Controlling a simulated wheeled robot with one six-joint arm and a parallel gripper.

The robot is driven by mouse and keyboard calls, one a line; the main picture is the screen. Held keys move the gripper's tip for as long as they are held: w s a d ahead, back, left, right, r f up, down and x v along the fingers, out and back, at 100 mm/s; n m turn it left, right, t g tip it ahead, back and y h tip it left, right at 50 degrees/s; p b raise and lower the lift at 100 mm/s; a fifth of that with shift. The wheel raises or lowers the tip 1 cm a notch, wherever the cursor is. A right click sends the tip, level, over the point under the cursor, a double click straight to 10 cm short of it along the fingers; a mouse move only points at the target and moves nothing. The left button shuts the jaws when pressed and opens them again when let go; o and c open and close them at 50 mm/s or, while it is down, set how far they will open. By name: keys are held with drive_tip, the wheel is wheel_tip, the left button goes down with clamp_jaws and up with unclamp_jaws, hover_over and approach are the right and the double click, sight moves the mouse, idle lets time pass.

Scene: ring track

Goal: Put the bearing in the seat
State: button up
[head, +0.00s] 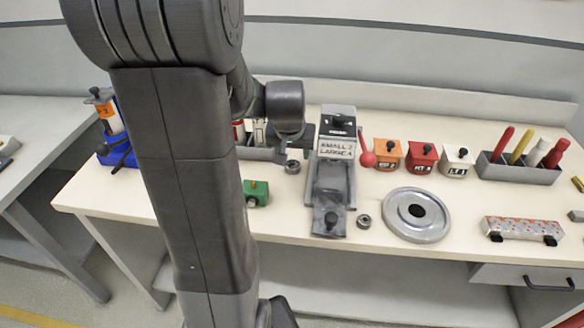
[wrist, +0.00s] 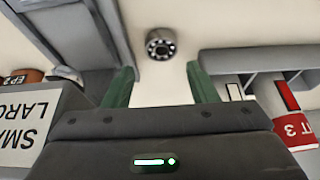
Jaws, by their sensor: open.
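A small dark-ringed bearing (wrist: 161,44) lies on the bench just beyond my fingertips in the wrist view, between their lines. It also shows in the head view (head: 292,167), left of the grey fixture (head: 330,180). My gripper (wrist: 159,74) is open and empty, its two green fingers apart and not touching the bearing. In the head view its fingers are hidden behind my wrist. A second small ring (head: 363,221) lies right of the fixture's front end. I cannot tell which part is the seat.
The fixture carries a sign (head: 337,150) reading SMALL 2 LARGE 4. Orange, red and white boxes stand to its right, then a grey holder (head: 518,174) with coloured handles. A green block (head: 256,193) lies left. A grey rack (wrist: 255,60) flanks my right finger.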

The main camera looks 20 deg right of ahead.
sight(293, 164)
drive_tip(key=shift+a+x, duration=0.2)
drive_tip(key=shift+x, duration=2.85)
drive_tip(key=shift+s, duration=0.1)
drive_tip(key=shift+c, duration=0.2)
drive_tip(key=c, duration=0.9)
drive_tip(key=shift+r, duration=0.1)
